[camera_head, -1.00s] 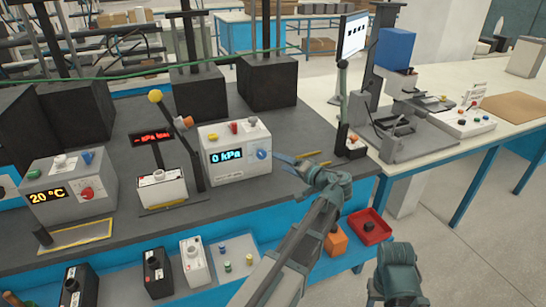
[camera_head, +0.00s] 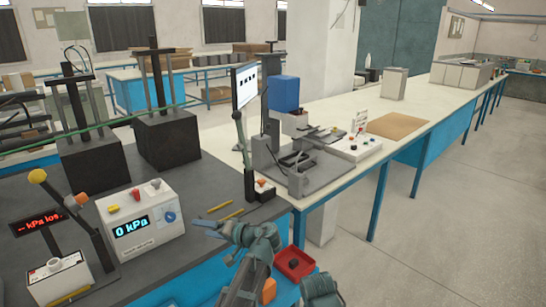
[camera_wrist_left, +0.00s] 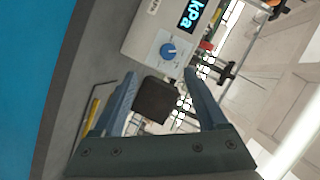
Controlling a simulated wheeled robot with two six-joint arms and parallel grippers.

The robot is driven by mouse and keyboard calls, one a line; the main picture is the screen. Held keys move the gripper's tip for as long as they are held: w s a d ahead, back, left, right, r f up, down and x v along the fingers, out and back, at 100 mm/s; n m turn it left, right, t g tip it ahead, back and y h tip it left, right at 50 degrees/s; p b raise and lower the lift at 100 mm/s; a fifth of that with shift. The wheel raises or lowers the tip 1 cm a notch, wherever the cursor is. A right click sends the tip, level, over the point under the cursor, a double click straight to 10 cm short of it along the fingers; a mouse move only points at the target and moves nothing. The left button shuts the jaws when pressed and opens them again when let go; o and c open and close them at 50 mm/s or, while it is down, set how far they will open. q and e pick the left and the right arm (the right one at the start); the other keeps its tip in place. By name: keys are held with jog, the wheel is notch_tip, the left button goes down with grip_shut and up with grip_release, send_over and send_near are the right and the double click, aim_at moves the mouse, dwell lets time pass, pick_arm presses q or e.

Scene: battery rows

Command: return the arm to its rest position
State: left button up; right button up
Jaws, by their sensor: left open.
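My left gripper (camera_head: 205,226) is above the dark bench top, just right of the white 0 kPa box (camera_head: 142,222). In the left wrist view its two fingers (camera_wrist_left: 160,78) stand apart with nothing held between them. A dark block (camera_wrist_left: 156,100) shows beyond the gap. The box's blue knob (camera_wrist_left: 168,51) is past the fingertips. My left arm comes up from the bottom of the head view. A teal part of my body is at the bottom edge; no right gripper fingers show.
Yellow pencils (camera_head: 230,213) lie beside the gripper. A red tray (camera_head: 294,276) and an orange block (camera_head: 268,291) are near the arm. A screen on a post (camera_head: 246,87) stands behind. A pale table (camera_head: 420,90) extends right, with open floor beyond.

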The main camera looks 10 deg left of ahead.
pick_arm(q)
jog(key=s+d+f+m+g+h+p, duration=0.1)
jog(key=s+d+f+g+h, duration=0.1)
jog(key=s+d, duration=0.5)
jog(key=s+d+f+m+g+h+p, duration=0.1)
jog(key=s+d+f+m+h+p, duration=0.1)
jog(key=s+d+f+h, duration=0.3)
jog(key=s+d+f+m+g+h+p, duration=0.2)
jog(key=s+d+h, duration=0.4)
jog(key=s+d, duration=0.4)
jog(key=shift+d+f+g, duration=0.3)
jog(key=shift+d+f, duration=0.1)
jog(key=shift+f, duration=0.3)
jog(key=shift+s, duration=0.1)
